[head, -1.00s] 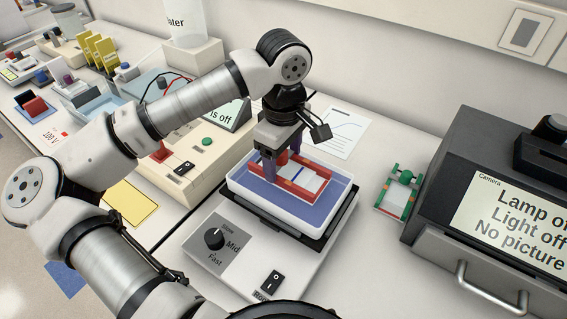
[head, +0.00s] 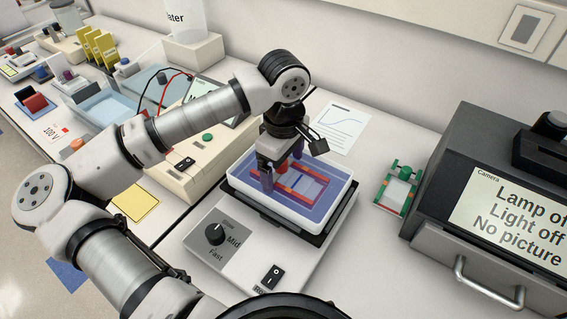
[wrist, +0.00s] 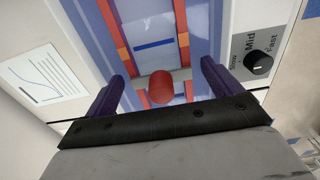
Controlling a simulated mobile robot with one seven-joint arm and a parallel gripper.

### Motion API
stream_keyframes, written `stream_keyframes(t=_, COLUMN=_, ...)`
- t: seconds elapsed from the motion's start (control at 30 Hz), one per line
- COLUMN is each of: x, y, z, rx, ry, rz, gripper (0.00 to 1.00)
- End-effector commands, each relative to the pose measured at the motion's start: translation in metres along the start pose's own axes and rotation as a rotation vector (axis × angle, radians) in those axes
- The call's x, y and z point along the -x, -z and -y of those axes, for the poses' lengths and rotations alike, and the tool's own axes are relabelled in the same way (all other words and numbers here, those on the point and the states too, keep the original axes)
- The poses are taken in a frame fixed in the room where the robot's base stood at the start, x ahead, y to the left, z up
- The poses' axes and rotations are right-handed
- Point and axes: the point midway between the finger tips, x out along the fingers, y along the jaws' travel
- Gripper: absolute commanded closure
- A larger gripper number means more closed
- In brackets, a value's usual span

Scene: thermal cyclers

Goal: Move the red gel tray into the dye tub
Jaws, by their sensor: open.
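The red gel tray (head: 315,198) lies flat inside the dye tub (head: 335,213), tinted by the blue dye. A pale gel with a dark blue line (wrist: 154,44) sits between its red and orange sides in the wrist view. My gripper (head: 281,176) is open just above the tray's near end. In the wrist view, its two purple fingers (wrist: 161,76) stand apart on either side of the tray's red knob (wrist: 161,88), with gaps at both sides. The fingers partly hide that end in the head view.
The tub stands on a rocker with a speed dial (head: 215,233) and a switch (head: 272,277). A green gel tray (head: 398,193) lies to the right, beside the dark imager (head: 470,150). A power supply (head: 190,165) stands left; a paper chart (head: 345,128) lies behind.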

Motion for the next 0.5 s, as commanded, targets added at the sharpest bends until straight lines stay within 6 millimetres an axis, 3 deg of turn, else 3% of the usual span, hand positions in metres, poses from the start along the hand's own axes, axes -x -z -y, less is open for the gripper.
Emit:
stream_keyframes(t=0.3, x=0.007, y=0.001, z=0.0, rx=0.001, ry=-0.001, rz=-0.002, gripper=0.1)
stream_keyframes(t=0.5, x=0.046, y=0.0, z=-0.001, rx=0.001, ry=-0.003, rz=-0.004, gripper=0.1)
